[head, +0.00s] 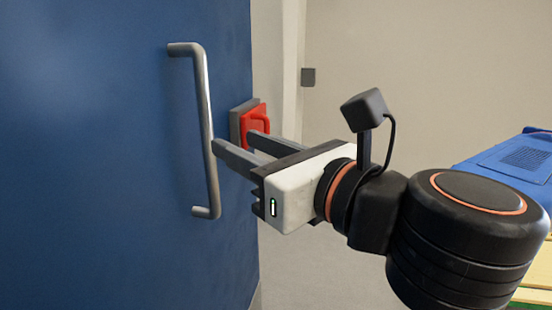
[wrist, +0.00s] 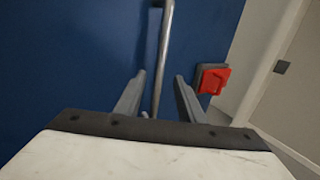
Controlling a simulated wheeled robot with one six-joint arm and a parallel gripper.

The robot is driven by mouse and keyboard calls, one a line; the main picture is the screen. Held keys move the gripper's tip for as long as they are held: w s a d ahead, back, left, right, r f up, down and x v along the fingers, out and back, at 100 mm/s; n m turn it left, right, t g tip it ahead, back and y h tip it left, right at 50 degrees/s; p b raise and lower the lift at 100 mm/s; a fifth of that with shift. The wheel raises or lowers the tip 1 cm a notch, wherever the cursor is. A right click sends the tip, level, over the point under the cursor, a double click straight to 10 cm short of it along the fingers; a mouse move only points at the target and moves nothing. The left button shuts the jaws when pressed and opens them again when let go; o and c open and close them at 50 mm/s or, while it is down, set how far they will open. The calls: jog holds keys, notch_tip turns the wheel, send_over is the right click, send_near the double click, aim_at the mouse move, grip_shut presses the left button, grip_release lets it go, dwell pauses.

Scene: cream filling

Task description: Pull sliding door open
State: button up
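The blue door (head: 110,150) fills the left of the head view and carries a vertical silver bar handle (head: 203,100). My gripper (head: 232,140) reaches towards the handle from the right, its fingers apart. In the wrist view, the handle (wrist: 166,35) runs down the picture between the two separated fingers of my gripper (wrist: 160,78), with gaps on both sides. In the head view the near fingertip overlaps the handle's edge. Whether the bar is fully between the fingers in depth, I cannot tell. Nothing is gripped.
A red latch (head: 254,124) on a grey plate sits at the door's right edge, behind my fingers; it also shows in the wrist view (wrist: 214,80). A pale wall (head: 430,60) with a small grey box (head: 308,77) lies beyond. A blue case (head: 505,165) stands at the right.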

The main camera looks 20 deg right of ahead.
jog(key=shift+v, duration=2.85)
jog(key=shift+s, duration=0.1)
